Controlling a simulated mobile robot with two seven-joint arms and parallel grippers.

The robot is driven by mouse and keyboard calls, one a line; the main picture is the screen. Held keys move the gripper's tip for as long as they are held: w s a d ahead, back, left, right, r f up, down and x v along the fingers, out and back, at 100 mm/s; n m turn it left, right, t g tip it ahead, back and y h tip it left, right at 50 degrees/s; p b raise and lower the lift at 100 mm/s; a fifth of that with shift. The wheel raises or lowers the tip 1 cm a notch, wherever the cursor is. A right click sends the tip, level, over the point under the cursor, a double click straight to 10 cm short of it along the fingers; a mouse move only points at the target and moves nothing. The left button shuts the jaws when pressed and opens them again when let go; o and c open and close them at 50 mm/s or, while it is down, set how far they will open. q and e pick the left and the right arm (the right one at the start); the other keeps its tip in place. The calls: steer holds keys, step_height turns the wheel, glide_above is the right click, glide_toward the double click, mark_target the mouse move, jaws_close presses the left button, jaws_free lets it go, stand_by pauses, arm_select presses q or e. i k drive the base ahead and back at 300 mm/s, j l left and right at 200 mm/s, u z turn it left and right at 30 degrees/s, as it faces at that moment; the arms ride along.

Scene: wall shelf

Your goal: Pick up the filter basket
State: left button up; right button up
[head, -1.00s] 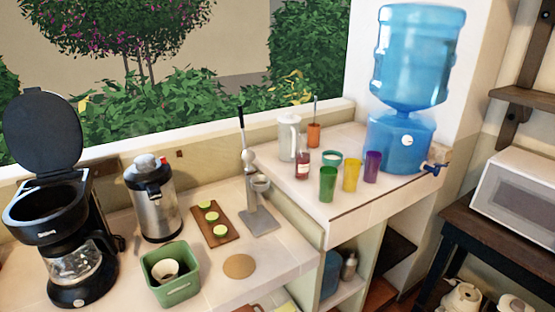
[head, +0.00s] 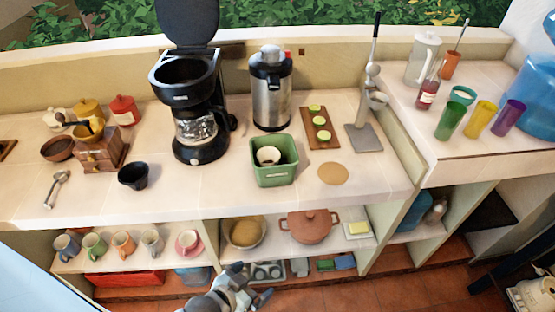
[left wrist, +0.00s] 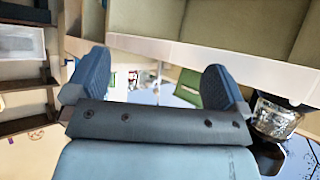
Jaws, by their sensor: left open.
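A small black cup-shaped piece, which looks like the filter basket (head: 133,176), stands on the counter left of the coffee maker (head: 188,85). The coffee maker's lid is up and its glass carafe is in place. My left gripper (head: 254,284) is low in front of the shelves under the counter, right of and well below the basket. It is open, with nothing between its fingers. In the left wrist view the two blue fingers (left wrist: 158,82) are spread apart; I cannot make out the basket there. My right gripper is not in view.
A green bin (head: 274,174) holding a white cup-like piece stands right of the coffee maker. A grinder (head: 100,150), a brown bowl (head: 58,149) and a metal scoop (head: 57,188) lie left of the basket. Mugs and a pot (head: 309,226) fill the shelf below. The counter's front edge near the basket is clear.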

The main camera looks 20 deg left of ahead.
mark_target(134, 175)
steer(key=u, duration=1.9)
